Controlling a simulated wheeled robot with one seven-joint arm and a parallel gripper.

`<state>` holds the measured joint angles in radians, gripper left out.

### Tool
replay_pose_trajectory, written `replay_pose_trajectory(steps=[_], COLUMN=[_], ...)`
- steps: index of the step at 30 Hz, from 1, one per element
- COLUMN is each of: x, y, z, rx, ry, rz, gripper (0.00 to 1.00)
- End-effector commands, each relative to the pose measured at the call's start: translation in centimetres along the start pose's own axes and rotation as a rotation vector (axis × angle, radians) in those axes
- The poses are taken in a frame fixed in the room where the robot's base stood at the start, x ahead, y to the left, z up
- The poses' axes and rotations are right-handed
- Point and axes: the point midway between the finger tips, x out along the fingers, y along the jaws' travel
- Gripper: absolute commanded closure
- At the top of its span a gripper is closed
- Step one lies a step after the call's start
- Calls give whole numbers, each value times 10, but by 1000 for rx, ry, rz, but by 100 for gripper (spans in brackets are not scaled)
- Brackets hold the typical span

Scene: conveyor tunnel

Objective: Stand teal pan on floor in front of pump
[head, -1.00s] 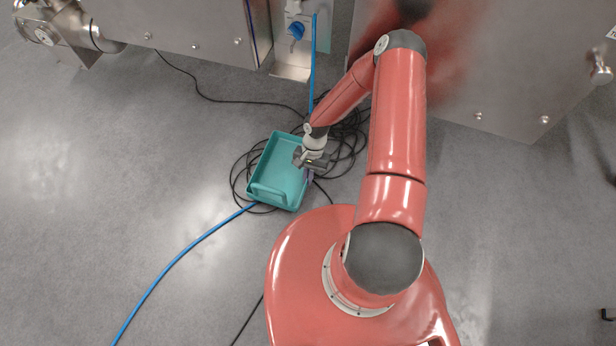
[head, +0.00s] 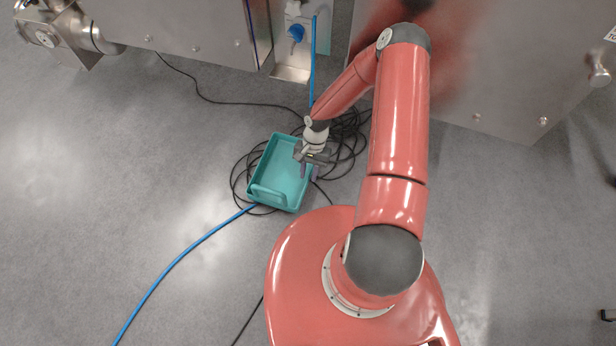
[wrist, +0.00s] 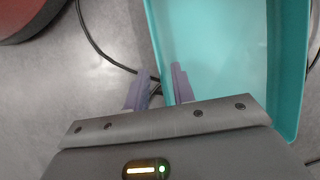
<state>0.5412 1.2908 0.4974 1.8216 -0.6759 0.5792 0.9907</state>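The teal pan (head: 280,175) is a shallow rectangular tray lying upright on the floor, over coiled black cables. It looks empty. My gripper (head: 309,171) is at its right wall in the head view. In the wrist view, the fingers of my gripper (wrist: 158,88) are apart, one outside the pan's near wall and one inside; the pan (wrist: 225,60) fills the right side. The fingers do not appear to press on the wall. I cannot surely pick out the pump; a blue knob (head: 296,33) shows on a fitting between the steel cabinets.
Black cables (head: 240,170) coil around and under the pan. A blue hose (head: 175,262) runs from the pan to the lower left. Steel cabinets (head: 190,30) line the back. The grey floor at left is clear.

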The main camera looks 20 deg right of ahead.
Motion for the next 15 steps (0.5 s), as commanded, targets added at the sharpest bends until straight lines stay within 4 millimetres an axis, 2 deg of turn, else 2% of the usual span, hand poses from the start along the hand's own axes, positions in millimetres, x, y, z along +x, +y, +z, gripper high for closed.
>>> replay_pose_trajectory(steps=[1,6,12,15], x=[-15,-52,-83,-90], y=[0,0,0,0], z=[-1,0,0,0], rx=[1,1,1,0], ry=[6,4,3,1], rz=[-1,-1,0,0], gripper=[75,75,75,75])
